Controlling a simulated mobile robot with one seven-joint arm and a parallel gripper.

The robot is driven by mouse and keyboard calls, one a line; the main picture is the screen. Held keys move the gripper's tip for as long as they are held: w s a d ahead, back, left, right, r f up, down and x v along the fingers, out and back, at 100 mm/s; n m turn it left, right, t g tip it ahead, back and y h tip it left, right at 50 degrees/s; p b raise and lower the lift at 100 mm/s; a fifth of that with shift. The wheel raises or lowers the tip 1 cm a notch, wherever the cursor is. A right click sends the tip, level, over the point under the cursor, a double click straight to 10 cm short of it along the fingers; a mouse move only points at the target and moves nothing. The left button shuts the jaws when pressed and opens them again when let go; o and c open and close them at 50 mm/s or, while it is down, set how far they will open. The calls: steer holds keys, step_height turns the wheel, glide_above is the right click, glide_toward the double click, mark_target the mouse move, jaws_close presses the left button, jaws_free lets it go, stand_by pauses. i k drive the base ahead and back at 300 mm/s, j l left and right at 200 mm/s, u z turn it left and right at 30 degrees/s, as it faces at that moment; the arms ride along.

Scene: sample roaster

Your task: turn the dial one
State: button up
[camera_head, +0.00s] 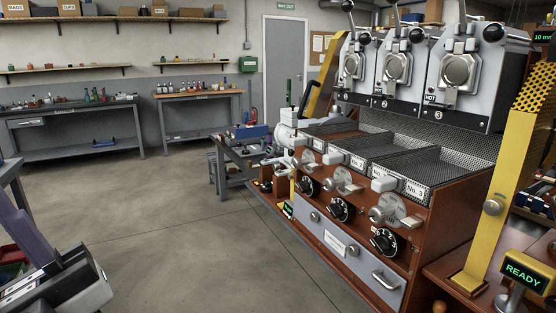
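Three black dials with pale markings sit in a row on the brown wooden front of the sample roaster. The leftmost and farthest one (307,187) lines up with the first station, so I take it as dial one. The middle dial (340,209) and the nearest dial (387,241) are to its right. The dial settings are too small to read. Nothing visibly touches the dials. I cannot make out my gripper in this view.
Metal chutes with pale handles (390,210) project above the dials. A grey drawer front (338,250) with a handle lies below. A yellow post (510,170) and a READY display (524,272) stand at right. Open concrete floor (190,240) lies to the left. A grey-black device (60,280) is at lower left.

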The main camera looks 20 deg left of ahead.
mark_target(297, 162)
steer(key=i+j+u, duration=0.3)
steer(key=i+j, duration=0.4)
steer(key=i+j+u, duration=0.35)
steer(key=i+j, duration=0.25)
steer(key=i, duration=0.2)
